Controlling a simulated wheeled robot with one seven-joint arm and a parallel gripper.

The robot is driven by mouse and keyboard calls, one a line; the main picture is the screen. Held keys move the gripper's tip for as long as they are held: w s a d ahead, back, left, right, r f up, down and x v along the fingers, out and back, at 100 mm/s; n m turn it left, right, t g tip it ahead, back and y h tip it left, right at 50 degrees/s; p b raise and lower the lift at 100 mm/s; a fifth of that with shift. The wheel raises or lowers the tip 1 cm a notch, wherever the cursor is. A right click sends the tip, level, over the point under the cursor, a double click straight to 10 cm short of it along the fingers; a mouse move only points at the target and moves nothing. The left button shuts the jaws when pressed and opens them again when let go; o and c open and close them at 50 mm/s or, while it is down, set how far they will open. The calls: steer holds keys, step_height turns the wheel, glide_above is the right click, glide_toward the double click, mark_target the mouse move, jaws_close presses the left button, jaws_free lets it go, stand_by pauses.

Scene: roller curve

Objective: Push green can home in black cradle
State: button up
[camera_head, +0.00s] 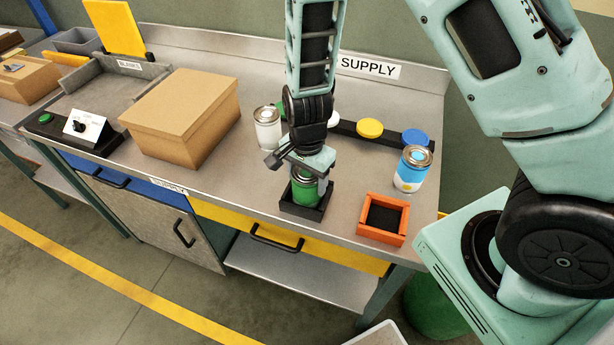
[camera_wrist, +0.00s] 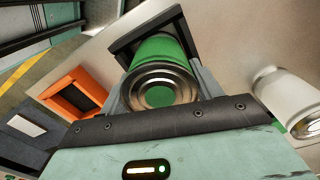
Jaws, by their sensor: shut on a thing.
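The green can (camera_head: 304,188) stands in the black cradle (camera_head: 304,213) near the front edge of the bench. My gripper (camera_head: 303,172) is above it, pointing down, with its fingers around the can's upper part. In the wrist view the green can (camera_wrist: 158,70) shows its metal lid end between the fingers, and my gripper (camera_wrist: 160,92) is shut on it. The black cradle (camera_wrist: 130,45) frames the can's far end. The can's bottom is hidden inside the cradle walls, so I cannot tell whether it rests on the floor of the cradle.
An empty orange cradle (camera_head: 383,219) sits to the right. A blue-and-white can (camera_head: 412,168) stands behind it. A white can (camera_head: 267,129) stands behind left. A black rack with coloured discs, including a yellow one (camera_head: 369,128), is at the back. A cardboard box (camera_head: 181,115) stands left.

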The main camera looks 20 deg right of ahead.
stand_by(0.3)
steer(key=o, duration=1.4)
steer(key=shift+c, duration=0.2)
steer(key=shift+r, duration=0.15)
steer(key=shift+r+p, duration=4.15)
steer(key=shift+r, duration=0.25)
steer(key=shift+a, duration=0.1)
